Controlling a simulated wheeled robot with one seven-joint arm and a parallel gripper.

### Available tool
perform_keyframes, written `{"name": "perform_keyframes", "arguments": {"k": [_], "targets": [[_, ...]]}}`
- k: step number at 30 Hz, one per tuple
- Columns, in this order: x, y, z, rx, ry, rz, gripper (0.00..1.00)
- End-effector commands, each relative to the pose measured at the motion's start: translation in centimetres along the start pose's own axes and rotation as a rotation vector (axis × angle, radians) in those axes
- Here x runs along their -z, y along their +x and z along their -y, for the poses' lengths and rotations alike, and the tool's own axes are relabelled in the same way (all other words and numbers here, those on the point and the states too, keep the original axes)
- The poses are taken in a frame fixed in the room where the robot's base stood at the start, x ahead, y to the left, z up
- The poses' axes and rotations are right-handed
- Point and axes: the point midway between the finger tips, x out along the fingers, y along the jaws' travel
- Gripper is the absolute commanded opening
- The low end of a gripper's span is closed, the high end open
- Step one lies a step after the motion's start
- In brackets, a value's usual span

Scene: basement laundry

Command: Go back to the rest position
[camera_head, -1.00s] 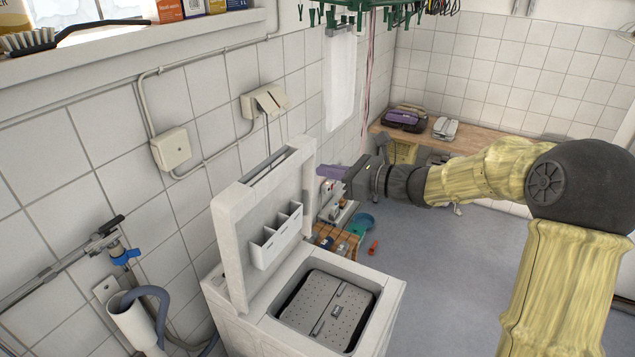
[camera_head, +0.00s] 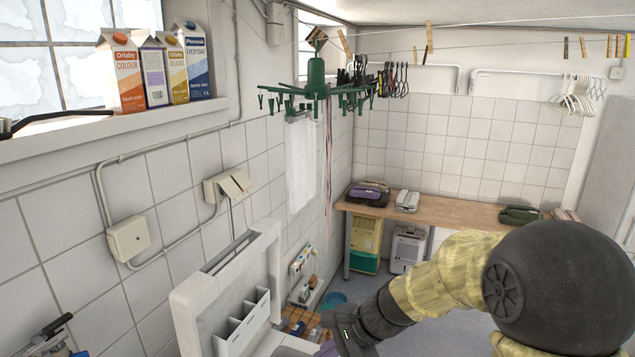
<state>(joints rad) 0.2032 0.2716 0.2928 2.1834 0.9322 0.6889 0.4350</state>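My arm reaches in from the lower right of the head view, with yellow-patterned sleeves and a large dark round joint. My gripper (camera_head: 325,349) is at the bottom edge, low and right of the open washing machine lid (camera_head: 228,300). Only a little of its purple finger part shows, and the frame edge cuts it off. I cannot see whether it is open or shut, or whether anything is between the fingers. The top-loading washer's drum opening is out of view below.
Detergent cartons (camera_head: 124,75) stand on the window ledge (camera_head: 110,128). A green hanging dryer (camera_head: 316,88) hangs above the middle. A wooden counter (camera_head: 440,209) with several devices runs along the back wall. A low wooden rack (camera_head: 296,316) and a teal bowl (camera_head: 335,298) lie behind the gripper.

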Motion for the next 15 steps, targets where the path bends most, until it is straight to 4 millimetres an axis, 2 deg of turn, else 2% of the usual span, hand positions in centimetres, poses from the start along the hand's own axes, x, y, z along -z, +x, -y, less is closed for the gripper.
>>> {"name": "perform_keyframes", "arguments": {"k": [1, 6, 12, 15], "targets": [[0.7, -0.2, -2.0, -0.047, -0.091, -0.056, 0.0], [3.3, -1.6, -7.6, -0.209, -0.416, -0.217, 0.0], [5.8, -4.0, -12.8, -0.397, -0.812, -0.343, 0.0], [6.5, -5.0, -14.6, -0.472, -0.984, -0.377, 0.0]]}}
